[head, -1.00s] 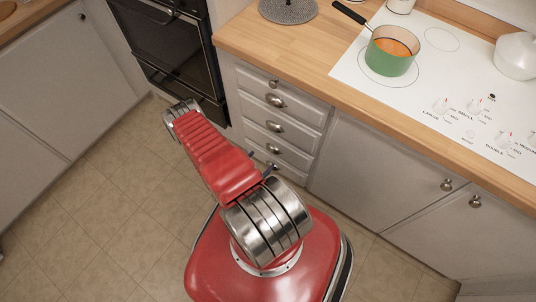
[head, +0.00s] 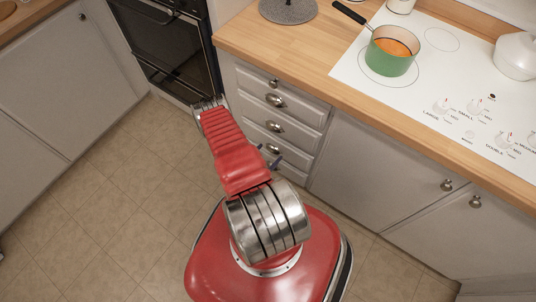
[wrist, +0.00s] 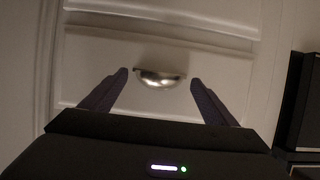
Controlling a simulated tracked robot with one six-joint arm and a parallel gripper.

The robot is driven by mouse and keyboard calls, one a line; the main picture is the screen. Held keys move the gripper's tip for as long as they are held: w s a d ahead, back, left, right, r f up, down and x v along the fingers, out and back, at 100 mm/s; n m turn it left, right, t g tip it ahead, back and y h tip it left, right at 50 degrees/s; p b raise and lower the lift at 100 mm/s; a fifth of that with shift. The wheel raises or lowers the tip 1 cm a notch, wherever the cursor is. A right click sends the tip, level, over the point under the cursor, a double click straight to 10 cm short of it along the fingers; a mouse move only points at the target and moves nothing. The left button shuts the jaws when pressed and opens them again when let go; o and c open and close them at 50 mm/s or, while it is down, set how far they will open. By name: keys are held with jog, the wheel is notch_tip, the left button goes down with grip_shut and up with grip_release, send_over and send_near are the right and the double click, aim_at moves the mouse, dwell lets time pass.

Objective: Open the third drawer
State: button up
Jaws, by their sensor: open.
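The drawer stack (head: 287,119) is grey with metal cup handles, beside the oven, and all its drawers look shut. The third drawer (head: 298,157) is low in the stack, and its cup handle (head: 273,149) shows just by my gripper (head: 269,154). In the wrist view, my gripper (wrist: 159,77) is open, with a dark finger on each side of a shiny cup handle (wrist: 160,78). The handle sits between the fingertips with gaps on both sides. The drawer front (wrist: 160,60) fills the view behind it. I cannot tell how deep the fingers reach.
A black oven (head: 170,45) stands left of the drawers; its dark edge (wrist: 300,100) shows at right in the wrist view. Wooden worktop (head: 255,45) overhangs the drawers, with a green pot (head: 390,58) on the hob. Cupboards (head: 370,165) stand right. Floor (head: 110,220) at left is clear.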

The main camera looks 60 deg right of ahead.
jog(key=c, duration=1.5)
